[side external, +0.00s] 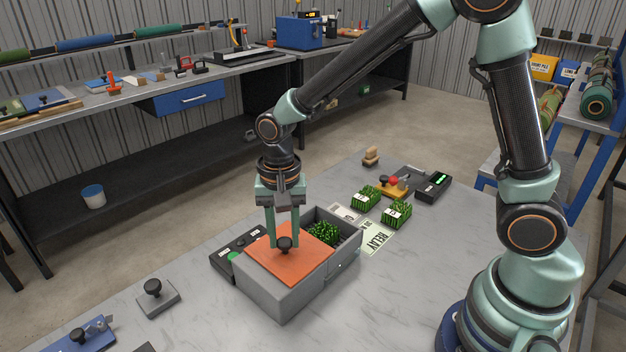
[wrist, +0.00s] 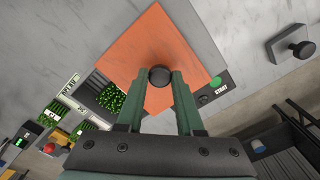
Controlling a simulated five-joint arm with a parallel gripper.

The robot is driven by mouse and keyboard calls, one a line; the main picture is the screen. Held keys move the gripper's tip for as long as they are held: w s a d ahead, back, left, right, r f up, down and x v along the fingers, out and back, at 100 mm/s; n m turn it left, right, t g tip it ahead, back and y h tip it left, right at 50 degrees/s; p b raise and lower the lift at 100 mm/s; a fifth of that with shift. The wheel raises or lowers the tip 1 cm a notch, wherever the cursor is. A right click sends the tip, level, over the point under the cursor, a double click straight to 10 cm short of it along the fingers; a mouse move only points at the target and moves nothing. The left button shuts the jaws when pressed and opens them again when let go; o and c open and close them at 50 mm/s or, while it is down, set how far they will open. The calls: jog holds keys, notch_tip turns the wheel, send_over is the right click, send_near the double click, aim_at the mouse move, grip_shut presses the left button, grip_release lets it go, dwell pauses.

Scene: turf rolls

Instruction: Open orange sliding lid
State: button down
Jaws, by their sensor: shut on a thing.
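The orange sliding lid (side external: 290,258) lies on top of a grey box (side external: 272,296) and covers its near-left part. The right part of the box is uncovered, and green turf (side external: 323,233) shows inside. A dark round knob (side external: 285,243) stands on the lid. My gripper (side external: 284,246) points down over the lid and is shut on the knob, one finger on each side. In the wrist view, the orange lid (wrist: 150,60) fills the middle, and the fingers of my gripper (wrist: 161,80) meet the knob (wrist: 160,76).
A dark device with a green button (side external: 233,256) stands against the box's left side. A grey block with a black knob (side external: 156,297) sits to the left. Turf pieces (side external: 396,212) and a RELAY card (side external: 377,238) lie to the right.

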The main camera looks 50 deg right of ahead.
aim_at(275, 260)
jog(key=a, duration=0.2)
jog(key=shift+a+r, duration=0.1)
jog(key=shift+a, duration=0.25)
jog(key=c, duration=0.5)
grip_release()
jog(key=shift+c, duration=0.2)
notch_tip(275, 260, up, 12)
